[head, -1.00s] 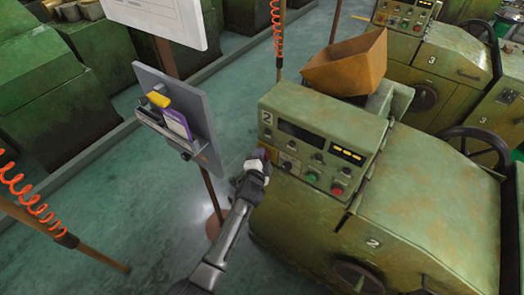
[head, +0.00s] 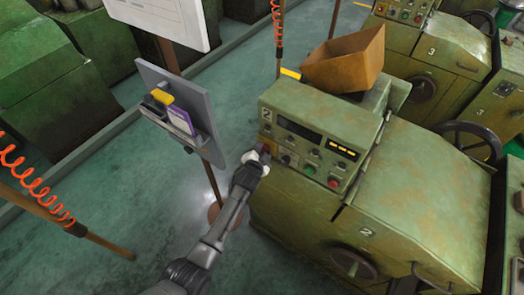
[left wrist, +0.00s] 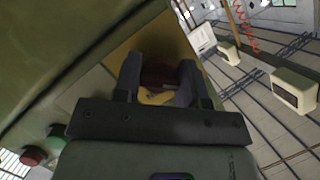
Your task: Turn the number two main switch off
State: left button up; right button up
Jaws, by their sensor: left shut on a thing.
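The number two machine's control panel (head: 318,140) faces me in the head view, marked with a white 2. My left gripper (head: 264,157) is at the panel's lower left corner, where its hand hides most of the main switch. In the left wrist view, my left gripper (left wrist: 159,84) is shut on a dark reddish-brown switch knob (left wrist: 160,74), with one finger on each side. A yellow plate (left wrist: 150,50) shows behind the knob. The exact setting of the switch cannot be read. My right gripper is not in view.
Green (head: 308,170) and red (head: 333,183) buttons sit right of the gripper on the same panel. A sign stand with a grey board (head: 193,95) stands close left of my arm. A rusty hopper (head: 343,60) is behind the panel.

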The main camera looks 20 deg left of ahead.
pick_arm(q)
jog(key=o, duration=0.9)
jog(key=shift+s, duration=0.1)
jog(key=shift+p+v, duration=0.3)
jog(key=shift+v, duration=6.5)
